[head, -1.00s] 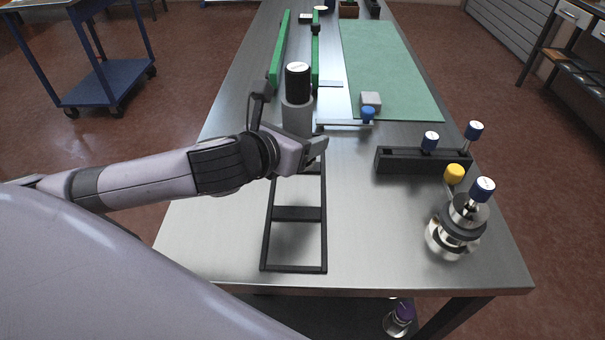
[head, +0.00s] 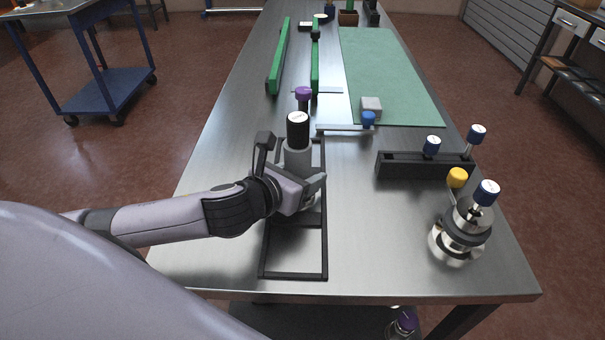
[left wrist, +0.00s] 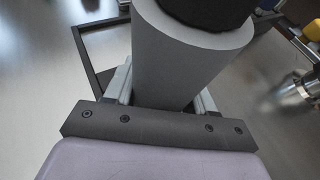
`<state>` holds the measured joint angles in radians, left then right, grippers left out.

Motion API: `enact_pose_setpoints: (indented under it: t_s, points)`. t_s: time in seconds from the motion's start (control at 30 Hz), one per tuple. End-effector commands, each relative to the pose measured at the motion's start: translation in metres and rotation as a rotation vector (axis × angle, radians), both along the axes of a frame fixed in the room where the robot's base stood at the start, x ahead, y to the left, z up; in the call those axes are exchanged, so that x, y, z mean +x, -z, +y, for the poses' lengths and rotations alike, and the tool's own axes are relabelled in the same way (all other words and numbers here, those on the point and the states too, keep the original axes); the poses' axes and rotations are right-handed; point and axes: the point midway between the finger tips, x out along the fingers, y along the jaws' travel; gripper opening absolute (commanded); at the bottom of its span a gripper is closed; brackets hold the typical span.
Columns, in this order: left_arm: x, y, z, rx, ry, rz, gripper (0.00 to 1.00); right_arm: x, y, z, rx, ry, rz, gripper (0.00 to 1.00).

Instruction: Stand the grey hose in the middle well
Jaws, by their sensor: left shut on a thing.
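The grey hose (head: 297,160) is a thick grey cylinder with a black top, roughly upright. My left gripper (head: 308,196) is shut around it low on its body. In the left wrist view the hose (left wrist: 185,60) stands between the two fingers (left wrist: 163,100). The black open rack (head: 326,245) lies on the table under the gripper. Its near well is empty, and the hose is over the part beyond the near crossbar. The hose's lower end is hidden by the gripper, so I cannot tell whether it touches the table. My right gripper is out of view.
A purple-topped item (head: 303,94) stands just behind the hose. A flat bar with a blue knob (head: 367,119) lies beyond the rack. A black block (head: 400,166) with blue-topped pieces and a shiny metal fitting (head: 456,244) stand to the right. The table between is clear.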

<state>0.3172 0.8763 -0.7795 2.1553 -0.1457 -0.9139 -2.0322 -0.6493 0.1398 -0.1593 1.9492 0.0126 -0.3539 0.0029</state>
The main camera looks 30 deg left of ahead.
Motion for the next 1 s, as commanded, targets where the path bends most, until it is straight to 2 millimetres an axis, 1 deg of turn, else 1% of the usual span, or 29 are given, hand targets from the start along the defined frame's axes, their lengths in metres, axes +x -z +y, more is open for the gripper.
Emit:
enact_pose_setpoints:
  t_s: [0.07, 0.1, 0.13, 0.17, 0.4, 0.5, 0.57, 0.67, 0.77, 1.0]
  points:
    - [0.001, 0.001, 0.000, 0.000, 0.000, -0.005, 0.00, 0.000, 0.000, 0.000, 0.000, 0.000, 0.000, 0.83]
    - [0.000, 0.002, 0.000, 0.001, -0.001, 0.001, 0.68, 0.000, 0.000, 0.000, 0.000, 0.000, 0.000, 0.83]
    - [0.000, 0.002, 0.000, 0.001, -0.001, 0.001, 0.77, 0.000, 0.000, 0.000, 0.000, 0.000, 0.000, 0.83]
    - [0.000, 0.002, 0.000, 0.000, 0.000, 0.001, 0.80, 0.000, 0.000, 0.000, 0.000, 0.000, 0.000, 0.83]
    - [0.000, 0.002, 0.000, 0.000, 0.000, 0.001, 0.80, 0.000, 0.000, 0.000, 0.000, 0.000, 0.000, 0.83]
    - [0.000, -0.002, 0.000, 0.000, 0.001, 0.000, 0.80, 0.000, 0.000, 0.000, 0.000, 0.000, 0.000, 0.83]
    - [-0.004, -0.002, 0.001, 0.001, 0.001, 0.002, 0.80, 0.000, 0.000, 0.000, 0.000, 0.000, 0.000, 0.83]
    - [-0.013, -0.006, 0.002, 0.003, 0.002, 0.002, 0.80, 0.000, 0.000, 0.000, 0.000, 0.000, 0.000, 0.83]
    - [-0.028, -0.012, 0.004, 0.002, 0.003, 0.003, 0.80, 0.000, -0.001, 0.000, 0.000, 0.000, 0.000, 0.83]
    - [-0.067, -0.028, 0.010, 0.004, 0.002, 0.003, 0.80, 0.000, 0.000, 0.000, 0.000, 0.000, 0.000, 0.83]
